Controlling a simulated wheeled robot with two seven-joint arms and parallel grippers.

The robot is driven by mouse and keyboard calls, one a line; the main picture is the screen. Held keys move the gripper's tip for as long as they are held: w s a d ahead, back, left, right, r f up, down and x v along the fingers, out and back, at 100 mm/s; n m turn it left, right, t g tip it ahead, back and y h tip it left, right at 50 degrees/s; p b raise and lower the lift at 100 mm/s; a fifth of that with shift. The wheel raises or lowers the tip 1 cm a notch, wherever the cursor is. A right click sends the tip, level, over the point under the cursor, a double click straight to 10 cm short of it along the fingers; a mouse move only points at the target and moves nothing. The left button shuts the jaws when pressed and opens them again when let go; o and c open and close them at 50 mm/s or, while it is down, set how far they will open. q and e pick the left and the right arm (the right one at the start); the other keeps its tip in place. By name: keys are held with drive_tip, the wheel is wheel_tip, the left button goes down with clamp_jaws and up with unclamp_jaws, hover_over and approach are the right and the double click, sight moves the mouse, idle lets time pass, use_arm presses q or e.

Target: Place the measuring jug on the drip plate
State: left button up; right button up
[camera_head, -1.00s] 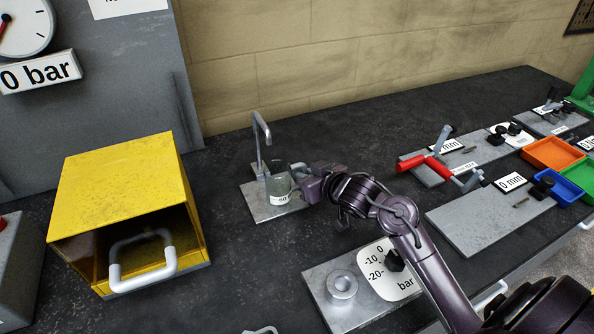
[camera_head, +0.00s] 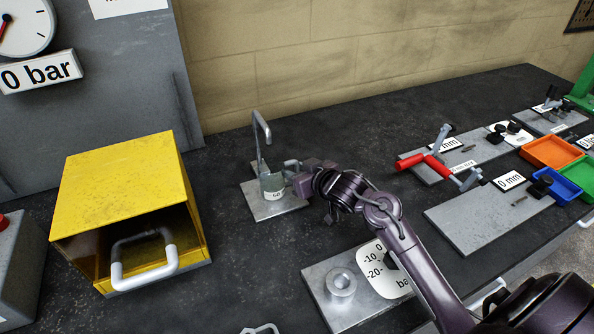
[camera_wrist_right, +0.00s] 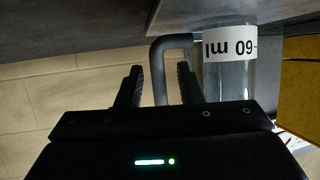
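The measuring jug (camera_head: 273,184), a clear cup with a white label, stands upright on the grey metal drip plate (camera_head: 264,212), below the bent spout (camera_head: 262,128). In the right wrist view the jug (camera_wrist_right: 228,80) appears upside down, its label facing the camera. My right gripper (camera_head: 292,178) is at the jug's right side. In the wrist view its fingers (camera_wrist_right: 160,85) stand apart on either side of the grey jug handle (camera_wrist_right: 172,42), with gaps visible. My left gripper is not in view.
A yellow open-fronted box (camera_head: 125,190) with a white handle stands left of the plate. A metal block with a ring (camera_head: 340,285) and dial lies in front. Plates with red-handled tools (camera_head: 410,162) and orange (camera_head: 551,153) and blue trays are at right. The bench behind is clear.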

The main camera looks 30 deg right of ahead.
drive_tip(key=shift+r, duration=0.1)
drive_tip(key=v, duration=1.2)
